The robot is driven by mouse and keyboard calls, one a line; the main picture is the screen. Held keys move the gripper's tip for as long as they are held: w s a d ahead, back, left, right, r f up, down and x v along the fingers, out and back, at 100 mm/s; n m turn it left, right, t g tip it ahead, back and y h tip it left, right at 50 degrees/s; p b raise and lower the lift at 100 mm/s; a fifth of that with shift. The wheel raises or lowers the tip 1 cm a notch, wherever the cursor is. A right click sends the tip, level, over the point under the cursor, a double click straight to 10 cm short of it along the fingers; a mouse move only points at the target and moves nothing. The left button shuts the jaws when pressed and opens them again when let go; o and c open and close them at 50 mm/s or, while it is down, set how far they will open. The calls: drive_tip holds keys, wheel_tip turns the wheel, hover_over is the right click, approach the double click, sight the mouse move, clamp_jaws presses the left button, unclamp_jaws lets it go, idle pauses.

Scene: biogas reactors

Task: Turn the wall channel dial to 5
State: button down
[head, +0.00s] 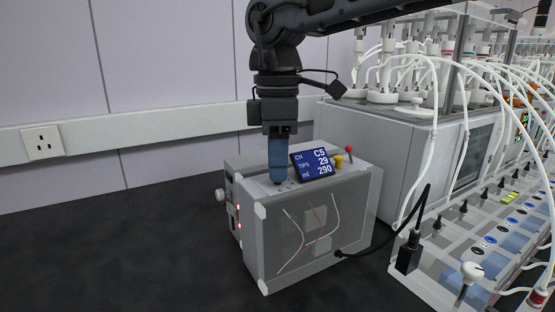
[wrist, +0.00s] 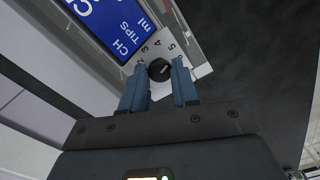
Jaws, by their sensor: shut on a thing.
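The channel dial (wrist: 159,69) is a small black knob on a pale plate with numbers around it, 2 to 5 readable in the wrist view. A faint light mark shows on the knob, seemingly toward the 5 side, but it is too small to be sure. My gripper (wrist: 160,80) is shut on the knob, one blue finger on each side. In the head view my gripper (head: 278,178) points straight down onto the top of the grey box (head: 315,230), and its fingers hide the dial. The blue display (head: 314,163) reads CH C5, TIPS 29, ml 290.
A red-tipped lever (head: 348,149) and a yellow knob (head: 338,161) stand right of the display. A large grey cabinet (head: 385,150) with tubes is behind right. A rack (head: 470,240) and black cable lie at right. The dark bench (head: 120,250) is clear at left.

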drive_tip(key=c, duration=1.1)
unclamp_jaws()
drive_tip(key=shift+r, duration=0.1)
wheel_tip(320, 180, up, 8)
drive_tip(key=shift+f, duration=0.15)
